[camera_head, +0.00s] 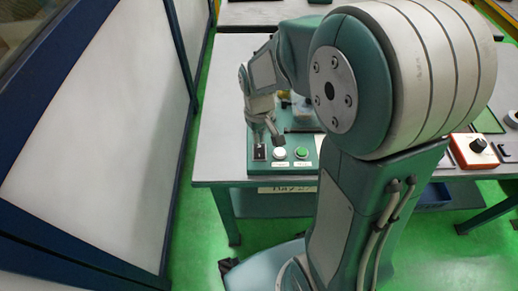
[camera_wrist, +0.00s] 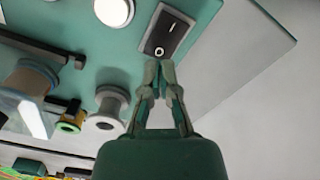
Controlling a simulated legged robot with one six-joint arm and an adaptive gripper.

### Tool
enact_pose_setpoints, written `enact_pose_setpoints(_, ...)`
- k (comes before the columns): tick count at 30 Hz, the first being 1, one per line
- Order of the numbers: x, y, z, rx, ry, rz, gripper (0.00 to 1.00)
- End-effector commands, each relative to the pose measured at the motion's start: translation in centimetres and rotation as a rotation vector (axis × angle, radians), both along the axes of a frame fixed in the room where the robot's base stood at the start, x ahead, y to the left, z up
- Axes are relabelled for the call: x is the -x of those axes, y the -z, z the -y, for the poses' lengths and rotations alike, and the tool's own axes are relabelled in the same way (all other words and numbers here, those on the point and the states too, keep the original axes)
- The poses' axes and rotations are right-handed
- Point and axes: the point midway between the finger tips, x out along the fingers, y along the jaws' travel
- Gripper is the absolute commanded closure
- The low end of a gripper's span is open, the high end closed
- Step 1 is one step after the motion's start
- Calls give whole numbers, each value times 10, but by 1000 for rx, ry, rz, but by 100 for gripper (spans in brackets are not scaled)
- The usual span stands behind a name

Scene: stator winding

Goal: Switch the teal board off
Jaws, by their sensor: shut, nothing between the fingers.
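The teal board (camera_head: 287,169) lies on the table near its front edge. It carries a black rocker switch (camera_head: 259,153) at its left end, with a white button (camera_head: 280,154) and a green button (camera_head: 301,153) to the right. In the wrist view the switch (camera_wrist: 167,31) has a light frame and white I and O marks. My gripper (camera_head: 269,141) is over the board, just behind the switch. In the wrist view its shut, empty fingertips (camera_wrist: 160,67) are by the O end of the rocker. I cannot tell whether they touch it, or which side is pressed in.
Spools (camera_wrist: 106,108) stand close to my fingers at left in the wrist view. A white panel wall (camera_head: 110,130) bounds the left side. The table's left end (camera_head: 218,130) is clear.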

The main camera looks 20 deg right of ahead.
Motion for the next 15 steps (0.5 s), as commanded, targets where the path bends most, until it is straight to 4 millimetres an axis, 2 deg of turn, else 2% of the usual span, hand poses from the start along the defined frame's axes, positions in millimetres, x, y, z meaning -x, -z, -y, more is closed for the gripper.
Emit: enact_pose_setpoints(15,0,7,0,0,0,-1,100)
